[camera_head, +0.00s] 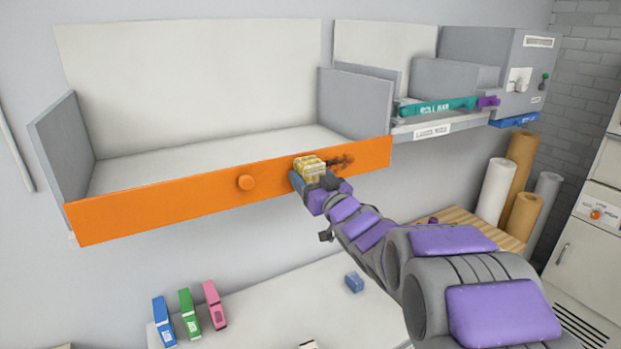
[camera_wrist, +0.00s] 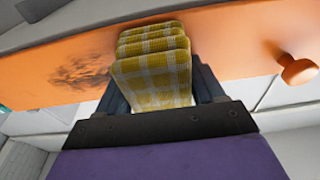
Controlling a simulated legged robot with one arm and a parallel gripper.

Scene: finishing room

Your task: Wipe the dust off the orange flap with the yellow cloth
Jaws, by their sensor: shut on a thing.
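The orange flap (camera_head: 150,210) is the long front board of a wall shelf and also shows in the wrist view (camera_wrist: 235,50). A dark dust patch (camera_head: 342,161) marks its right part. The patch (camera_wrist: 85,70) lies left of the cloth in the wrist view. My gripper (camera_head: 312,178) is shut on the folded yellow checked cloth (camera_head: 308,166), between the patch and the round orange knob (camera_head: 246,182). In the wrist view the cloth (camera_wrist: 155,75) sticks out between the fingers and overlaps the flap. I cannot tell whether it presses on the flap.
A teal roller bar (camera_head: 438,107) and a grey box unit (camera_head: 500,75) are at the right of the shelf. Below, a white table (camera_head: 270,310) holds blue, green and pink boxes (camera_head: 188,312) and a small blue block (camera_head: 354,282). Upright rolls (camera_head: 497,190) stand at the right.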

